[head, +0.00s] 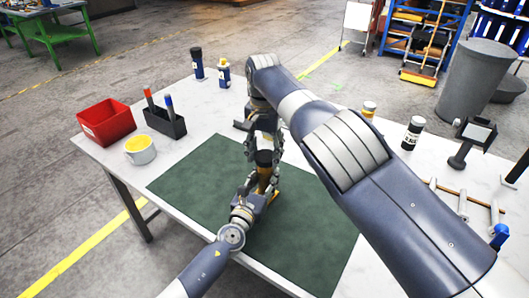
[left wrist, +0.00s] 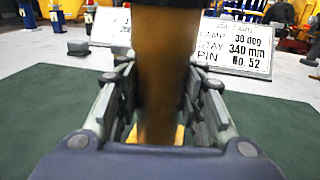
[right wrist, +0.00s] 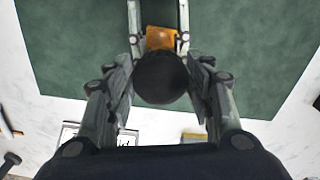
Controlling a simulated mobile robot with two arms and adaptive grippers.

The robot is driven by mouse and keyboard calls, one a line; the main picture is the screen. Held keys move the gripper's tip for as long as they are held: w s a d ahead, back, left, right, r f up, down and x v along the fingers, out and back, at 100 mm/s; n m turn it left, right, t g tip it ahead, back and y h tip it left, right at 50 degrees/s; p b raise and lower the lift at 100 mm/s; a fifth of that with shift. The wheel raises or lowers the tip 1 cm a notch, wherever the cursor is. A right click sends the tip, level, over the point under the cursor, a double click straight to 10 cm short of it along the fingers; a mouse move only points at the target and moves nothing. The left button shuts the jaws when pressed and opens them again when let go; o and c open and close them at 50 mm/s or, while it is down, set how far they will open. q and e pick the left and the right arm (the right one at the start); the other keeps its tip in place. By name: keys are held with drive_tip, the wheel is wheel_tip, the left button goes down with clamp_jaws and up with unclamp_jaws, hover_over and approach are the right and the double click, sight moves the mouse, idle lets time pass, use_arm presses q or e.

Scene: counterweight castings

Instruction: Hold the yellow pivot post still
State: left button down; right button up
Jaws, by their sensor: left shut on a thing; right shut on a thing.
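The yellow pivot post (head: 264,181) stands upright on the green mat (head: 195,185), with a dark round piece (head: 264,157) at its top. My left gripper (head: 260,190) is shut on the post; in the left wrist view its fingers flank the brownish-yellow shaft (left wrist: 160,85), and a yellow part (left wrist: 178,134) shows low behind it. My right gripper (head: 267,143) reaches down from above and is shut on the dark piece, whose round top (right wrist: 162,78) lies between its fingers in the right wrist view. The exact contact faces are hidden.
A lettered sign plate (left wrist: 240,47) stands behind the post. A bottle (head: 412,133), a display stand (head: 471,140) and a rod rack (head: 465,202) stand right. The mat's left part is clear.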

drive_tip(key=shift+f, duration=0.55)
drive_tip(key=o, duration=0.7)
drive_tip(key=shift+r, duration=2.3)
drive_tip(key=o, duration=0.5)
drive_tip(key=shift+o, duration=0.2)
